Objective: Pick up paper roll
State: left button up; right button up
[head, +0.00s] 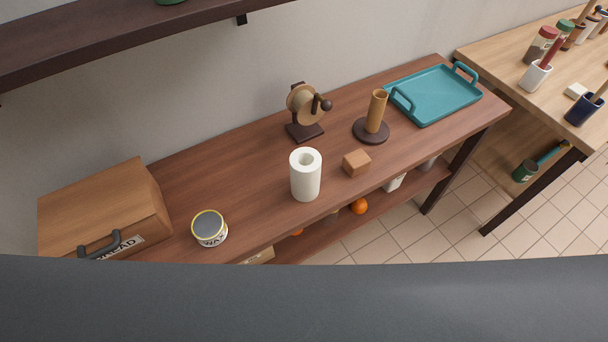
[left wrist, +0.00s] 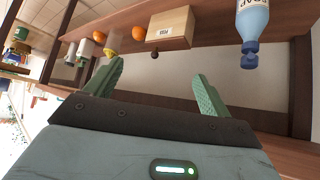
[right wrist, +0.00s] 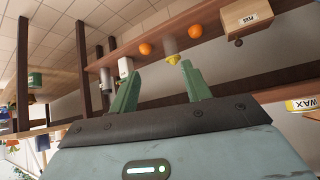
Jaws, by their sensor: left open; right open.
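The paper roll (head: 305,178) is a white cylinder with a hollow core. It stands upright near the front edge of the brown wooden bench (head: 240,165) in the head view. Neither gripper shows in the head view. In the left wrist view my left gripper (left wrist: 158,72) is open, with nothing between its green fingers. In the right wrist view my right gripper (right wrist: 160,72) is also open and empty. I cannot make out the paper roll in either wrist view.
A small wooden block (head: 356,163) and a round-based wooden holder (head: 376,112) stand right of the roll. A grinder-like device (head: 305,112) stands behind it. A wax tin (head: 209,228) and wooden box (head: 105,205) are left. A teal tray (head: 440,97) lies farther right.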

aim_at(305, 162)
jog(key=z, duration=1.85)
jog(key=k+l, duration=0.1)
jog(key=k, duration=0.55)
jog(key=k+l, duration=0.1)
jog(key=k, duration=0.6)
